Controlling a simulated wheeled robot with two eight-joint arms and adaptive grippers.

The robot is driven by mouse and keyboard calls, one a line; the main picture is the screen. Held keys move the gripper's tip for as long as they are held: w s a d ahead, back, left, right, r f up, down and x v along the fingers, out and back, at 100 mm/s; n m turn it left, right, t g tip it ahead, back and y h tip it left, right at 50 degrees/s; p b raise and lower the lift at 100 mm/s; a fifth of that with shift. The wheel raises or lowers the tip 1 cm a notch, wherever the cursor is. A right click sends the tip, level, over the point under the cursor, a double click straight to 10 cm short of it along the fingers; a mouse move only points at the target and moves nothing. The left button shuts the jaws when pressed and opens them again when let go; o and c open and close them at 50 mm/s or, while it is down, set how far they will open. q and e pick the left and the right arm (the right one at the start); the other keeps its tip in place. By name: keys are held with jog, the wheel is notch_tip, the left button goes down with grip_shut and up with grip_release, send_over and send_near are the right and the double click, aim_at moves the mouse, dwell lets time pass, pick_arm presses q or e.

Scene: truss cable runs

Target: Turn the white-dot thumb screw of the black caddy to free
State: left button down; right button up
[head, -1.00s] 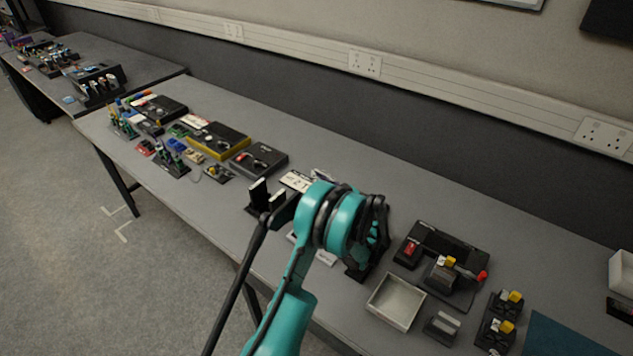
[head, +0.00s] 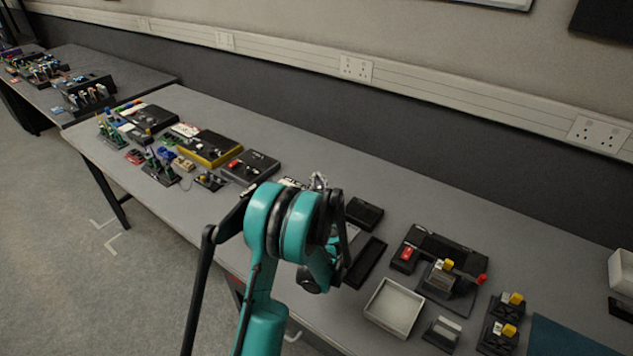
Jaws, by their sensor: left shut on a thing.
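My left arm rises in the middle of the head view, and its teal wrist covers part of the table. My left gripper (head: 322,272) is dark and low over the near side of the table, just behind and right of the wrist. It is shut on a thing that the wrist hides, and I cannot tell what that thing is. A black box (head: 365,213) and a long black tray (head: 368,262) lie just right of the gripper. I cannot make out a white-dot thumb screw, nor tell which dark item is the black caddy. My right gripper is not in view.
A pale open tray (head: 394,308) stands right of the gripper. Beyond it are a black fixture (head: 440,245) with red and yellow parts and small yellow-topped stands (head: 497,337). Several boxes and parts fill the table's left end. The back strip at centre right is clear.

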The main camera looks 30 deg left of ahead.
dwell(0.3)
pick_arm(q)
jog(key=c, duration=1.5)
grip_release()
jog(key=shift+c, duration=0.2)
jog(key=shift+r, duration=0.1)
notch_tip(320, 180, up, 10)
